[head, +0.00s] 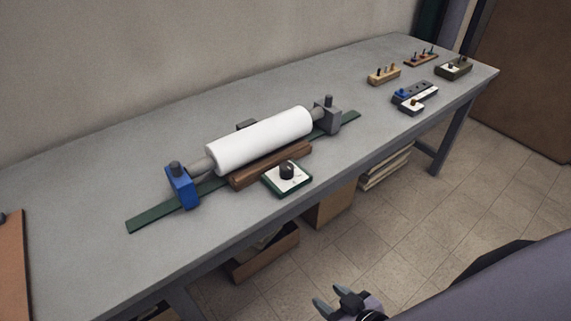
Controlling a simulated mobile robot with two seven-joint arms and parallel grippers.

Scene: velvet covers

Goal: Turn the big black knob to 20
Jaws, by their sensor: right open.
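The big black knob (287,170) stands on a white dial plate with a green base (301,184), near the front edge of the table. Its pointer and the dial numbers are too small to read. My right gripper (331,298) is at the bottom of the head view, off the front of the table and well apart from the knob. Its two fingers are spread and nothing is between them. My left gripper is not in view.
A white roller (262,139) lies between a blue stand (181,186) and a grey stand (327,115), just behind the knob. A brown wooden bar (270,165) lies beside the dial. Small blocks with pegs and knobs, including a blue-grey one (415,93), sit at the far right.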

